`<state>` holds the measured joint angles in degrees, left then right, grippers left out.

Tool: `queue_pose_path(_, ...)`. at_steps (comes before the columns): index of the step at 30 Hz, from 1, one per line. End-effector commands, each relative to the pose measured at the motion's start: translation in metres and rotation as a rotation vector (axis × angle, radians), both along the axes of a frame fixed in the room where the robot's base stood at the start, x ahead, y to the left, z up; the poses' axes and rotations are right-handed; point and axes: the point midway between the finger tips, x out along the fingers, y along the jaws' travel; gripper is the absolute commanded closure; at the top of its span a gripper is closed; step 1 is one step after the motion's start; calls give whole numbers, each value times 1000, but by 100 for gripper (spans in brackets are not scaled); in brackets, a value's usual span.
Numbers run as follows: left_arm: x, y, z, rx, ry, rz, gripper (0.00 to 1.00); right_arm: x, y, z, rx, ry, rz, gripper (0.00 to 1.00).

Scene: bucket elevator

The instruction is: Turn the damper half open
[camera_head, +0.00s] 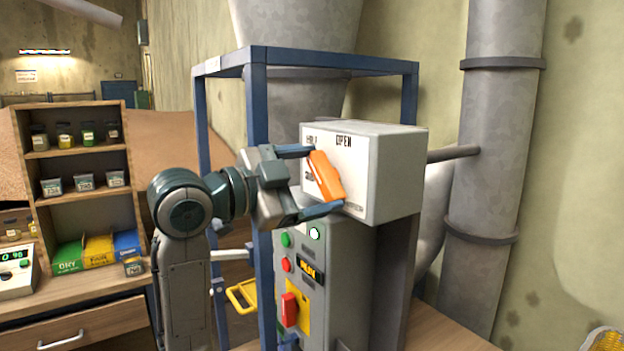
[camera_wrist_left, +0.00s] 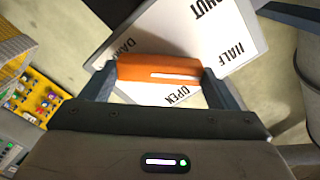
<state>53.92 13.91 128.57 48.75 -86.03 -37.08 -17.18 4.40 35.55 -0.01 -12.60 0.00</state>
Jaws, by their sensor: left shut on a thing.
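The damper handle (camera_head: 326,176) is an orange bar on the white face of a grey box (camera_head: 393,175). In the head view it is tilted, its upper end leaning left, below the lettering along the face's top edge. My right gripper is out of view.
A blue frame (camera_head: 258,120) surrounds the machine and has a post close to my left wrist. Below the box is a control panel with buttons and a red switch (camera_head: 289,309). A wooden shelf (camera_head: 80,155) with jars stands left; a large pipe (camera_head: 490,150) rises right.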

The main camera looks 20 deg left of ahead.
Motion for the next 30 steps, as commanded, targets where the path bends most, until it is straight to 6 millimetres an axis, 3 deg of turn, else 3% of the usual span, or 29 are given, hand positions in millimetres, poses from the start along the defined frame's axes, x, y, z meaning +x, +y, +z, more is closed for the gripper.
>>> queue_pose_path(10, 0, 0, 1, 0, -3, -1, 41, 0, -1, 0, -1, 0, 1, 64)
queue_pose_path(11, 0, 0, 1, 0, -3, -1, 14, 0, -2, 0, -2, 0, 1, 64)
queue_pose_path(13, 0, 0, 1, 0, -3, -1, 1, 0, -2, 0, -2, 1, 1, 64)
queue_pose_path(23, -3, 2, 0, 3, -3, 1, 0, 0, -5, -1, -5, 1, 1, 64)
queue_pose_path(30, -22, 18, -2, 6, -5, 4, 0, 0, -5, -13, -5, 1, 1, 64)
